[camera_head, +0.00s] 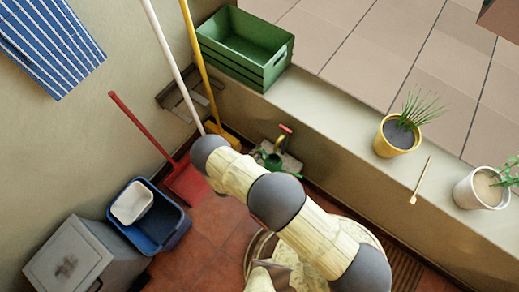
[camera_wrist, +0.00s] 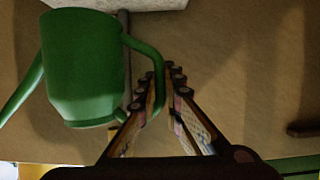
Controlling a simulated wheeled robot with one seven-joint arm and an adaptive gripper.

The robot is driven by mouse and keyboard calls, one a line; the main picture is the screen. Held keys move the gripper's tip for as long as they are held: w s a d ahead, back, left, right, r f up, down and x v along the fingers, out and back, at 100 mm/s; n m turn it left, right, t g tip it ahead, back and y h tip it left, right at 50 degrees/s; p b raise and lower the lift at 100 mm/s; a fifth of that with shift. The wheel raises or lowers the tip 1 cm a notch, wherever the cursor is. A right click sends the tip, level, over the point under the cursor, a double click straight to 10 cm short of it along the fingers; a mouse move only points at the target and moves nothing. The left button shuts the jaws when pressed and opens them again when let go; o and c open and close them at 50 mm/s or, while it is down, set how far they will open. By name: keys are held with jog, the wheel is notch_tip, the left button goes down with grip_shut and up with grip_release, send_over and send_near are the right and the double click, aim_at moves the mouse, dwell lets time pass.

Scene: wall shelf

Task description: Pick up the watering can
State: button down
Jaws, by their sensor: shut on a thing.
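The green watering can (camera_wrist: 82,65) fills the upper left of the wrist view, with its spout reaching to the left edge and its handle loop on the right. My gripper (camera_wrist: 174,78) is shut on the outer part of the handle. In the head view the small green watering can (camera_head: 272,160) is low against the wall, beside my arm. My gripper cannot be made out clearly there. Whether the can touches a surface beneath it cannot be told.
A green crate (camera_head: 235,72) and a yellow pot with a plant (camera_head: 393,138) stand on the ledge (camera_head: 335,115). A red dustpan (camera_head: 184,184), a blue bin (camera_head: 165,235) and a grey box (camera_head: 75,258) are on the left. Long poles lean in the corner.

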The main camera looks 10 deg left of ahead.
jog(key=s+r+p, duration=0.4)
jog(key=s+r, duration=0.2)
jog(key=s, duration=0.4)
jog(key=shift+s+d, duration=0.25)
jog(key=shift+d, duration=0.05)
jog(key=shift+s, duration=0.1)
dwell(0.3)
jog(key=shift+s, duration=0.1)
